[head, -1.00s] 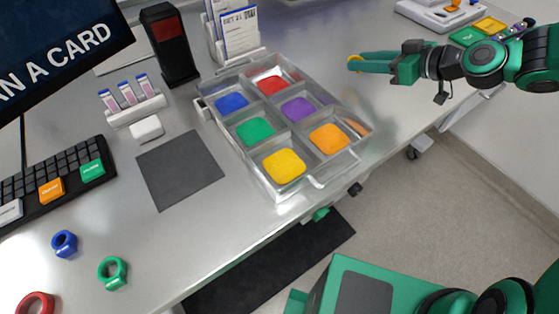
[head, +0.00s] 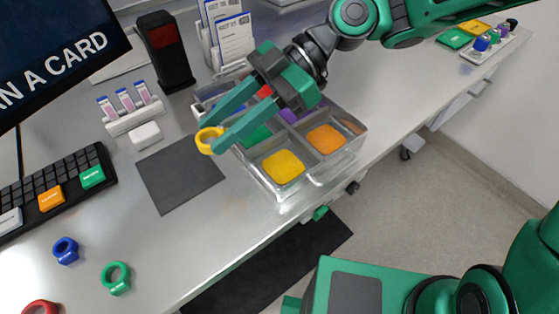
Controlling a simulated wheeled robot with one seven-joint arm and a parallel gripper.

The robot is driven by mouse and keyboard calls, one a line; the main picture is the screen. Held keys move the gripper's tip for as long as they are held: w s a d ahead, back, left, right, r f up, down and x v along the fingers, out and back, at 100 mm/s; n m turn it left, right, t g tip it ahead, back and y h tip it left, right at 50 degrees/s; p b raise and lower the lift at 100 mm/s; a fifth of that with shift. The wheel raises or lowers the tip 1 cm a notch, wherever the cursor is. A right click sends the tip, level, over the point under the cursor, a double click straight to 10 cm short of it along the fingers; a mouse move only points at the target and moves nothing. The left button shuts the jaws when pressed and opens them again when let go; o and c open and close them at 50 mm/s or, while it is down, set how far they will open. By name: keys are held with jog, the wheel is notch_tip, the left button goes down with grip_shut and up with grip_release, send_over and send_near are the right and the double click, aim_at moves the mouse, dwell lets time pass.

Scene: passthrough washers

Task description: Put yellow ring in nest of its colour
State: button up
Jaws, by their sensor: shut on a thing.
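My gripper (head: 215,133) is shut on the yellow ring (head: 206,141), which shows at its fingertips. The ring is above the table, over the area between the grey mat and the clear tray (head: 283,192); its exact height is hard to tell. The tray has coloured nests. The yellow nest (head: 283,167) is in the front compartment, to the right of and below the ring in the picture, and it looks empty. My gripper and arm hide much of the blue, red, green and purple nests.
The orange nest (head: 326,139) is beside the yellow one. A dark grey mat (head: 180,178) lies left of the tray. Blue (head: 65,251), green (head: 116,278) and red (head: 40,307) rings lie at the front left. A card reader (head: 166,52) and white holders stand behind.

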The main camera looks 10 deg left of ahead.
jog(key=shift+d+f, duration=0.15)
jog(key=shift+d, duration=0.1)
send_over(290, 162)
notch_tip(290, 162, down, 6)
jog(key=shift+a+f, duration=0.1)
jog(key=shift+f, duration=2.2)
jog(key=o, duration=1)
jog(key=shift+o, duration=0.2)
jog(key=v, duration=1.2)
jog(key=shift+w, duration=0.1)
